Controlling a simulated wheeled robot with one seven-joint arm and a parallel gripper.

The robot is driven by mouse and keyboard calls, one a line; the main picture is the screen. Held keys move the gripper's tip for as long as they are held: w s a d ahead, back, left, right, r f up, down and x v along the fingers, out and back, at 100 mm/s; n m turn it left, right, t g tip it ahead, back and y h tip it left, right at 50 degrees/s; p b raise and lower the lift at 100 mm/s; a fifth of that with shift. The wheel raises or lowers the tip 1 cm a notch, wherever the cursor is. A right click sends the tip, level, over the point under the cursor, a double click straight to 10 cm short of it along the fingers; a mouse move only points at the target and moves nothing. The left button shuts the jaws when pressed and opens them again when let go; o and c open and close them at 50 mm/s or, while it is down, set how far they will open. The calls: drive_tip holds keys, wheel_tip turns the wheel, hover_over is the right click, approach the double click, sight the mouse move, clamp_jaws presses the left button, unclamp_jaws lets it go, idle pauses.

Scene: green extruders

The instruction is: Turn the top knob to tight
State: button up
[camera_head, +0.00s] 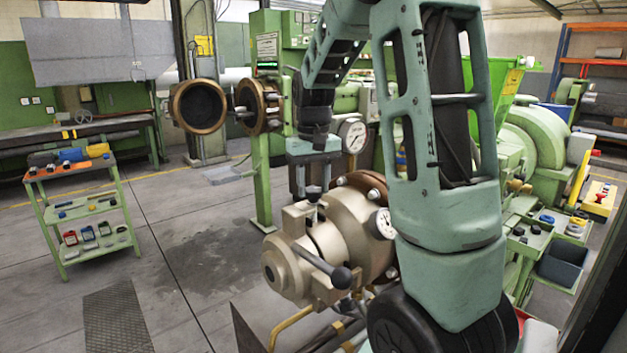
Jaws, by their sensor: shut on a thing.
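My gripper (314,192) points straight down at the top of a bronze-coloured extruder head (347,222). Its fingers are shut on the top knob (313,196), a small dark piece standing up from the head. The fingers hide most of the knob, so its turn angle cannot be read. A lever with a black ball end (341,277) slants across the front of the head, below and apart from my gripper.
Two round dial gauges stand close by, one behind the gripper (352,135) and one on the head's right (384,223). My arm covers the right middle. A green tool cart (83,208) stands at left; the floor between is clear.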

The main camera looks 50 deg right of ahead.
sight(313, 188)
drive_tip(key=m+p, duration=0.1)
drive_tip(key=m, duration=0.2)
drive_tip(key=shift+r+m, duration=0.15)
drive_tip(key=shift+m, duration=0.15)
drive_tip(key=m+p, duration=0.1)
drive_tip(key=m, duration=0.2)
drive_tip(key=shift+m, duration=0.3)
drive_tip(key=m+p, duration=0.2)
drive_tip(key=m, duration=0.2)
drive_tip(key=shift+w+p, duration=0.1)
drive_tip(key=shift+p, duration=0.2)
drive_tip(key=shift+m+p, duration=0.65)
drive_tip(key=shift+m, duration=1.05)
drive_tip(key=o, duration=1)
wheel_tip(313, 188, up, 17)
drive_tip(key=b, duration=0.3)
drive_tip(key=shift+r, duration=0.1)
